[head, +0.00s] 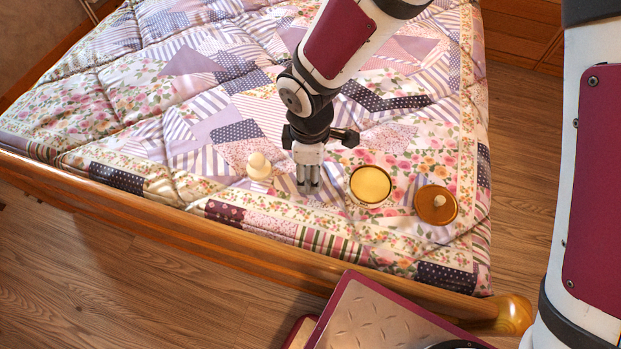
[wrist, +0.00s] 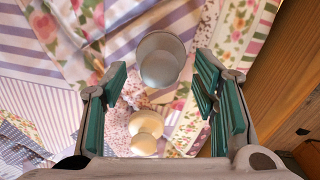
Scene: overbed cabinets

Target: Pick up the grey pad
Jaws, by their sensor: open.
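The thing I take for the grey pad (wrist: 160,44) lies on the bed quilt in the wrist view, a round grey disc with a rounder grey part overlapping its lower half. My gripper (wrist: 160,78) is open, with green-lined fingers to the left and right of it in that view. I see no grip on it, and the height of the fingertips above the quilt is unclear. In the head view my gripper (head: 308,184) points down at the quilt, and the pad is not clearly visible there, probably hidden by the gripper.
A cream knobbed piece (head: 259,168) stands just left of my gripper and shows low in the wrist view (wrist: 144,143). A wooden bed rail (head: 200,237) edges the quilt.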

